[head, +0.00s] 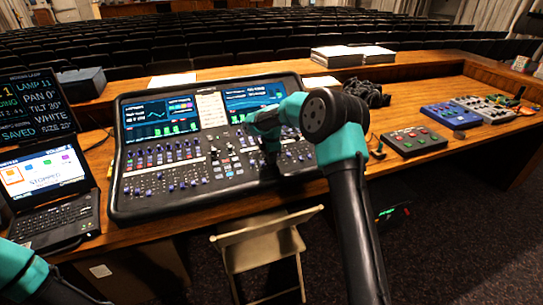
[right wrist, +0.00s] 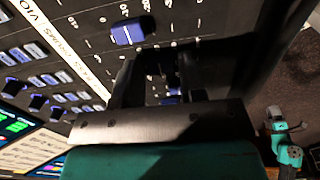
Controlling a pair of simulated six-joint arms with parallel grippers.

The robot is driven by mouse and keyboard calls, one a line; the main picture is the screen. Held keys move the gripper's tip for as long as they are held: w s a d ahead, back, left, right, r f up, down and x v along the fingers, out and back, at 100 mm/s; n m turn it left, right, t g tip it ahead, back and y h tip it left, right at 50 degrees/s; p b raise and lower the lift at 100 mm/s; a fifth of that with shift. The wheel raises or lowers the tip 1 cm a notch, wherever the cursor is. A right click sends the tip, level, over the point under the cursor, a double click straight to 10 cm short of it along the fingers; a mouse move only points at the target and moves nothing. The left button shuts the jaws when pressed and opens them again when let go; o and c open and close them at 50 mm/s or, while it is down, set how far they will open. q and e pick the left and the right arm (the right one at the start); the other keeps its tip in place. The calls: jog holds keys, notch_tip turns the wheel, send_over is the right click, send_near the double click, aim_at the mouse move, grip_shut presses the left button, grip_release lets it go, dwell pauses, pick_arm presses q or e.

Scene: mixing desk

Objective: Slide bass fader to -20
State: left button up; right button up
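The mixing desk (head: 205,185) stands on the wooden table, with rows of small blue-capped faders. My right gripper (head: 272,170) is low over the right part of its fader area, largely hidden by my own wrist. In the right wrist view, the right gripper (right wrist: 158,62) has its two dark fingers apart, close to the panel. A blue fader cap (right wrist: 127,33) lies just beyond the fingertips, beside scale marks. More blue (right wrist: 172,98) shows between the fingers, partly hidden. I cannot read which fader is bass.
A white label strip (right wrist: 58,42) crosses the panel, with blue buttons left of it. A laptop (head: 50,200) stands left of the desk. A grey pedal box (head: 413,140) and blue box (head: 450,115) stand to the right. A folding chair (head: 262,245) is in front.

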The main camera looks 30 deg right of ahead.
jog(key=shift+o, duration=1)
notch_tip(320, 180, up, 17)
jog(key=s, duration=0.1)
jog(key=shift+s+r, duration=0.15)
jog(key=shift+s, duration=0.25)
jog(key=shift+a, duration=0.1)
